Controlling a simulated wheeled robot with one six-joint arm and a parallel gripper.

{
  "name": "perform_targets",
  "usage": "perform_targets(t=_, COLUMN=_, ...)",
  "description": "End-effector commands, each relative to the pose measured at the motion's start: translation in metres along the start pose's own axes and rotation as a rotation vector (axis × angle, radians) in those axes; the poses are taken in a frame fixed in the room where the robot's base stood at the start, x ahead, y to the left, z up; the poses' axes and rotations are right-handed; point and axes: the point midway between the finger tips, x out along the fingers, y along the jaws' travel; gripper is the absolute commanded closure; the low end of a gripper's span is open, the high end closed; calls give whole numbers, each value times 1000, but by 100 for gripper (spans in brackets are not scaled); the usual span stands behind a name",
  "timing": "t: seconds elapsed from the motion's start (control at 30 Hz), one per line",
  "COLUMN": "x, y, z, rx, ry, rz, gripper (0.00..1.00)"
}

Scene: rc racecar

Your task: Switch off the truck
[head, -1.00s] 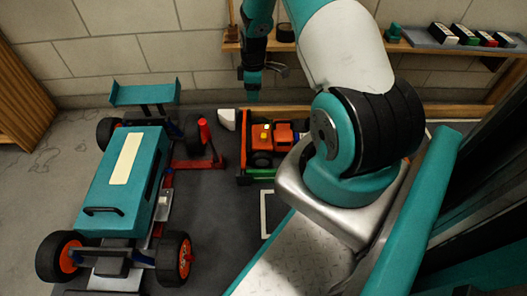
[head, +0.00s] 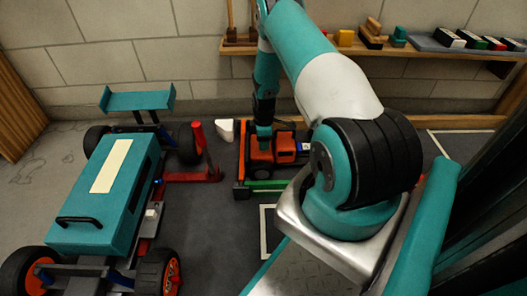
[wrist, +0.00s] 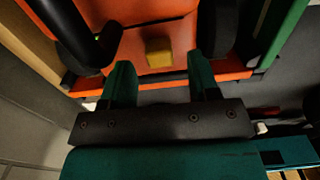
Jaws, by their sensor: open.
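The orange toy truck (head: 278,150) sits on the floor inside a low frame with orange and green sides. My gripper (head: 264,130) is over the truck's left part in the head view and hides some of it. In the wrist view my gripper (wrist: 164,85) is open, its two teal fingers apart. A yellow block-shaped part (wrist: 159,52) on the truck's orange surface (wrist: 178,62) lies just beyond and between the fingertips. I cannot tell whether the fingers touch the truck. Nothing is held.
A large teal racecar (head: 106,195) stands at the left, with a red jack-like piece (head: 198,172) beside it. A small white object (head: 226,130) is near the frame. A wooden shelf (head: 420,46) with several blocks runs along the wall. Grey floor (head: 215,225) is free in front.

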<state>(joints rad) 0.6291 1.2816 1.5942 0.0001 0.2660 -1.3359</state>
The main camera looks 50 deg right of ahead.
Motion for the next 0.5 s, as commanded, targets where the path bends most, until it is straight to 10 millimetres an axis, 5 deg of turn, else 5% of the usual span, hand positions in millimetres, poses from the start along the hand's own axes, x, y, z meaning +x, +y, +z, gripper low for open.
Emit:
perform_targets(t=0.2, x=26, y=0, z=0, rx=1, ry=0, rz=1, gripper=45)
perform_targets(t=0.5, x=27, y=0, z=0, rx=0, ry=0, rz=0, gripper=45)
